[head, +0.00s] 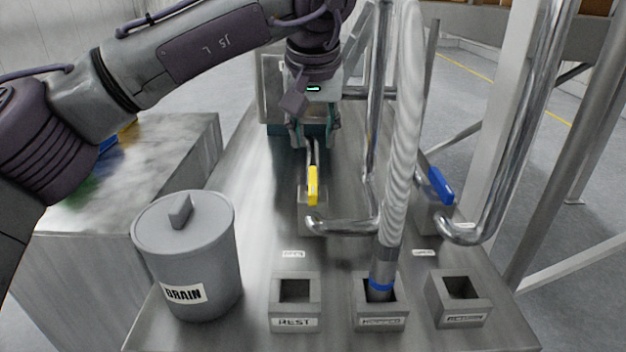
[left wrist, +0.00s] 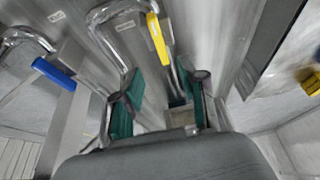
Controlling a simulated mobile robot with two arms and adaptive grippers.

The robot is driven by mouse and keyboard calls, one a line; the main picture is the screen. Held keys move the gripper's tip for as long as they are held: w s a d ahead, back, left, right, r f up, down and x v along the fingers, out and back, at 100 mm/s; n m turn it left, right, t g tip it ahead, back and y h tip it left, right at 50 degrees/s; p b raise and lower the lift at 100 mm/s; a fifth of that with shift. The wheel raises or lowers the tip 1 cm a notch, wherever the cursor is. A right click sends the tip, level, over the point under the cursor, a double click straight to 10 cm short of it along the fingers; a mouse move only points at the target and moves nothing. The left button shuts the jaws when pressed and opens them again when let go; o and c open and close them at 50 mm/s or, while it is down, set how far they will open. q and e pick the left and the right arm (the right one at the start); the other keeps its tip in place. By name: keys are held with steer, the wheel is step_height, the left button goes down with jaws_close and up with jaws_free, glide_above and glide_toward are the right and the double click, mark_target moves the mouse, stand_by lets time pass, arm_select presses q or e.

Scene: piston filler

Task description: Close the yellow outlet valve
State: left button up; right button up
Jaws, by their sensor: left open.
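The yellow outlet valve handle (head: 312,185) stands out from its pipe fitting at the middle of the steel bench, its yellow grip pointing toward the front of the bench. In the left wrist view the yellow handle (left wrist: 158,38) shows just beyond the fingers. My left gripper (head: 314,140) is open, behind the yellow grip, with its green-padded fingers spread on either side of the handle's metal shaft. The left wrist view shows the same open fingers (left wrist: 163,92). Contact cannot be told. My right gripper is not in view.
A blue valve handle (head: 440,185) stands to the right. A ribbed hose (head: 403,130) rises from the middle front socket, beside steel pipes. The REST socket (head: 295,317) and the right socket (head: 458,305) are empty.

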mark_target(313, 180)
arm_select(q)
steer(key=p+x, duration=0.2)
steer(key=x, duration=1)
steer(key=shift+s, duration=0.1)
jaws_close()
